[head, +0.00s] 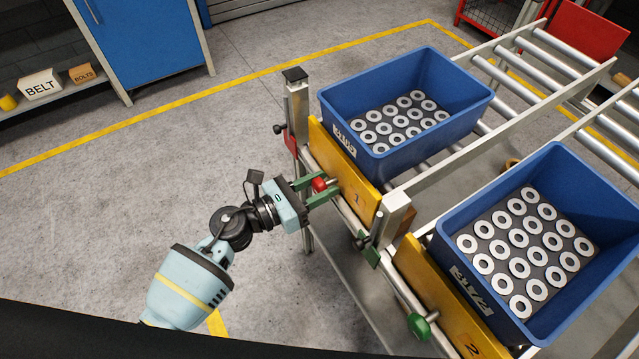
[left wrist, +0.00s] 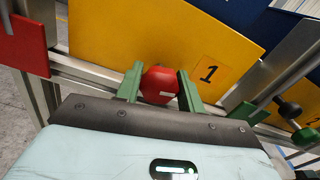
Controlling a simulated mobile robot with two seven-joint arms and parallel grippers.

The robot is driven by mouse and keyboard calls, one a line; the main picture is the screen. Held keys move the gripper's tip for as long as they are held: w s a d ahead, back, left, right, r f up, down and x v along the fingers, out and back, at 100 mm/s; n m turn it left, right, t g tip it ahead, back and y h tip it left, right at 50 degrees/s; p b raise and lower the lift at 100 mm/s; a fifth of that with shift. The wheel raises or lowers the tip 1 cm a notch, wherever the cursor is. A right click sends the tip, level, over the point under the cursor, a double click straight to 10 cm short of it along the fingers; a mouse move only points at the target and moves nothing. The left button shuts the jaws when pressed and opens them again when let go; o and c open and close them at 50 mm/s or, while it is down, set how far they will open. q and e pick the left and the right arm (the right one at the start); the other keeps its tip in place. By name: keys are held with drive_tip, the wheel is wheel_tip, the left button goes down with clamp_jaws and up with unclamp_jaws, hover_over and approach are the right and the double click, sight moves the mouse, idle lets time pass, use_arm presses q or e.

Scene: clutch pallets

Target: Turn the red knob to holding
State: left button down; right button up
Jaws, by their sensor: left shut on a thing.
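The red knob (head: 319,184) sits on the rail in front of the yellow plate marked 1 (head: 340,165). In the left wrist view the red knob (left wrist: 159,84) is between the two green fingers of my left gripper (left wrist: 160,88), which is shut on it. In the head view my left gripper (head: 321,190) reaches the knob from the left. A red flag plate (left wrist: 22,44) is left of the knob on the rail, and a green plate (left wrist: 248,112) is right of it. My right gripper is not in view.
A blue bin (head: 345,105) with several ring parts stands behind plate 1. A second blue bin (head: 455,225) stands behind yellow plate 2 (head: 440,290), which has a green knob (head: 421,326). Metal posts (head: 396,212) flank plate 1. Floor to the left is clear.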

use_arm(q)
drive_tip(key=n+p, duration=0.1)
drive_tip(key=n, duration=0.3)
drive_tip(key=shift+n, duration=0.4)
idle(0.4)
drive_tip(key=c, duration=0.9)
unclamp_jaws()
